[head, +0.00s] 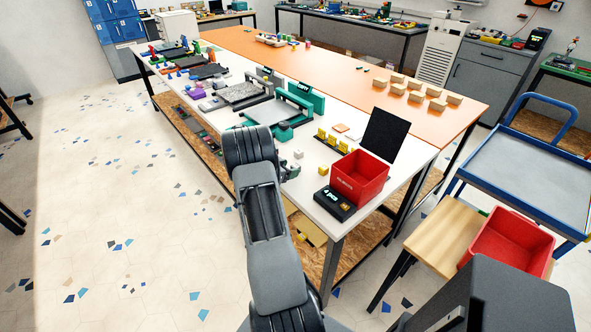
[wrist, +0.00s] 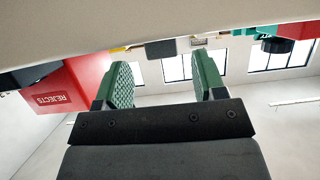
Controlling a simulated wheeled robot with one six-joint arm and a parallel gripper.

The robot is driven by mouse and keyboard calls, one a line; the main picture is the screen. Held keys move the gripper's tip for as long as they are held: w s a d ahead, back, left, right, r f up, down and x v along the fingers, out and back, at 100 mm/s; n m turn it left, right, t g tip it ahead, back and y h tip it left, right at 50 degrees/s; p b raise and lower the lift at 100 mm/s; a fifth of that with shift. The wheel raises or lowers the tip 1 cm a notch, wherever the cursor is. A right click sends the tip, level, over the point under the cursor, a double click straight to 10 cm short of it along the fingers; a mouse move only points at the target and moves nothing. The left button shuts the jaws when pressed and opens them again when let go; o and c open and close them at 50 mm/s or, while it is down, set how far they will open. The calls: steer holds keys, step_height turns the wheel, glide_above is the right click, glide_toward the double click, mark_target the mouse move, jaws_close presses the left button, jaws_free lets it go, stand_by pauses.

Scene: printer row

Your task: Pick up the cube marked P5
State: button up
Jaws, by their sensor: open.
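No P5 mark is legible in either view, so I cannot tell which cube bears it. A small light grey cube (head: 298,154) and a yellow cube (head: 323,170) stand on the white table top (head: 318,208), left of the red bin. My gripper (wrist: 163,62) is open and empty, its green-padded fingers well apart. In the wrist view a grey block (wrist: 160,48) shows beyond and between the fingers, at the table surface, not touching them. A yellow piece (wrist: 118,49) shows left of it. In the head view my arm mostly hides the gripper.
A red bin (head: 359,178) marked REJECTS in the wrist view (wrist: 70,88) stands on the right. A black display box (head: 335,203), a dark upright panel (head: 385,134) and several yellow pieces (head: 331,140) are near it.

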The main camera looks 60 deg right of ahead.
mark_target(294, 167)
steer(key=shift+x, duration=2.2)
steer(key=shift+w, duration=0.15)
steer(key=shift+c, duration=0.3)
steer(key=c, duration=0.9)
